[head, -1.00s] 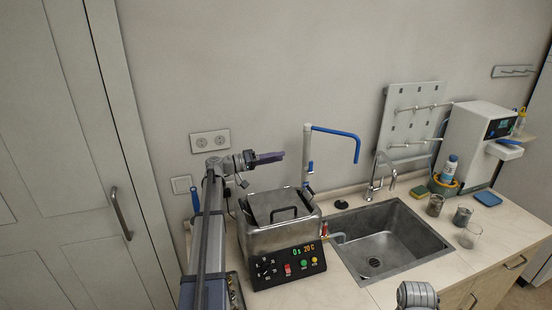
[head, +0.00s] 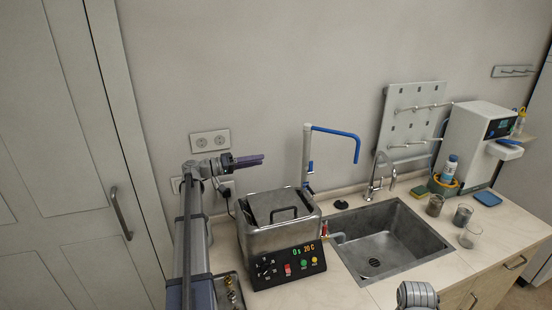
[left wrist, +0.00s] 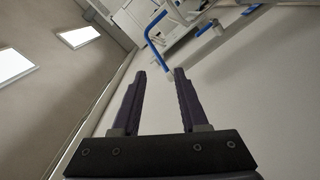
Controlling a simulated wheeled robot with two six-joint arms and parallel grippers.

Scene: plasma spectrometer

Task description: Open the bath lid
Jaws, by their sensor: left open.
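The steel bath (head: 280,236) stands on the counter left of the sink, with a control panel on its front. Its lid (head: 268,203) lies on top and looks closed, with a dark handle (head: 284,213) on it. My left gripper (head: 262,160) is above and behind the bath's left part, near the wall, pointing right. It is apart from the lid. In the left wrist view its two purple fingers (left wrist: 158,75) are spread with nothing between them. The bath is not seen in that view. My right gripper is not in view.
A blue-tipped tap (head: 336,133) rises behind the bath's right side. The sink (head: 390,243) lies to the right, with metal cups (head: 435,205) and a glass beaker (head: 470,236) beyond it. A wall socket (head: 210,140) is near my left gripper.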

